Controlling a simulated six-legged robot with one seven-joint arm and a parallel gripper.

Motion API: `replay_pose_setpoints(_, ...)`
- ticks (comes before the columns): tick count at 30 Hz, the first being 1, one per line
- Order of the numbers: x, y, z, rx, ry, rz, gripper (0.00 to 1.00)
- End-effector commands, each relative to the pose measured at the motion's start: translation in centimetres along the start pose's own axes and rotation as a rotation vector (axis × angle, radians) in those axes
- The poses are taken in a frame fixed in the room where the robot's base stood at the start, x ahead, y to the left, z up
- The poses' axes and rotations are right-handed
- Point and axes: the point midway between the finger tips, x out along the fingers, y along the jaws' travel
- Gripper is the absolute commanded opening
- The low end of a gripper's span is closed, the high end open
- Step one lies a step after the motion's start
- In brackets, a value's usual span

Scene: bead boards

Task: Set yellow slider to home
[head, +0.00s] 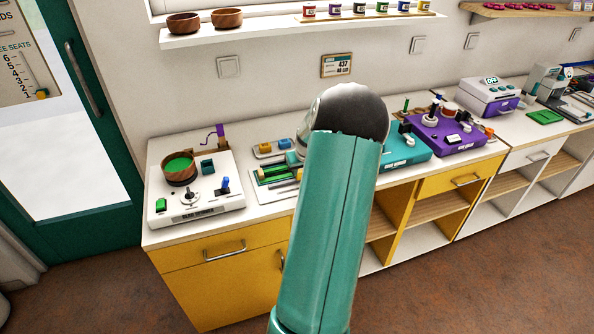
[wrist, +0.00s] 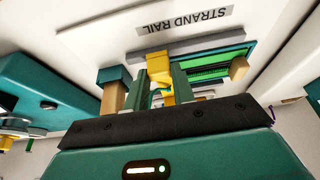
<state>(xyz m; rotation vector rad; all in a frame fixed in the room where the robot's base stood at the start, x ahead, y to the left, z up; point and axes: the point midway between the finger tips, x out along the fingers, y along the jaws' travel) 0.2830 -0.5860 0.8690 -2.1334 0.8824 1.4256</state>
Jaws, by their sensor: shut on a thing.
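The yellow slider (wrist: 158,64) stands on the white board labelled STRAND RAIL, whose label shows upside down in the wrist view. My gripper (wrist: 160,78) has its two teal fingers on either side of the slider and is shut on it. A green slot (wrist: 215,64) with a tan block (wrist: 239,69) at its end lies right of the fingers. In the head view, part of the rail board (head: 263,194) shows left of my arm. My arm hides my gripper and the slider there.
A white bead spinner (head: 222,203) with a wooden bowl (head: 180,168) stands left of the rail board. A teal box (head: 404,153) and a purple box (head: 455,140) stand to the right. In the wrist view, a teal-topped tan post (wrist: 113,88) is close left of the fingers.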

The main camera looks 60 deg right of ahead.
Motion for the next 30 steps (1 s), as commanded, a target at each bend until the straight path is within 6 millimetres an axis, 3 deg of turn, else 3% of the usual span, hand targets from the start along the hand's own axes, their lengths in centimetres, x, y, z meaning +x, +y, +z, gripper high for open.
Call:
replay_pose_setpoints(3, 0.0, 1.9, 0.1, 0.003, 0.0, 0.002, 0.0)
replay_pose_setpoints(11, 0.0, 2.3, 0.1, 0.002, 0.0, 0.003, 0.0)
replay_pose_setpoints(12, 0.0, 2.4, 0.1, 0.002, 0.001, 0.004, 0.27)
replay_pose_setpoints(15, -0.1, 2.4, 0.1, 0.002, 0.001, 0.004, 0.47)
replay_pose_setpoints(25, -0.2, 2.2, 0.0, 0.002, 0.001, 0.002, 0.47)
replay_pose_setpoints(30, -2.1, 2.3, 0.0, 0.001, 0.003, 0.004, 0.47)
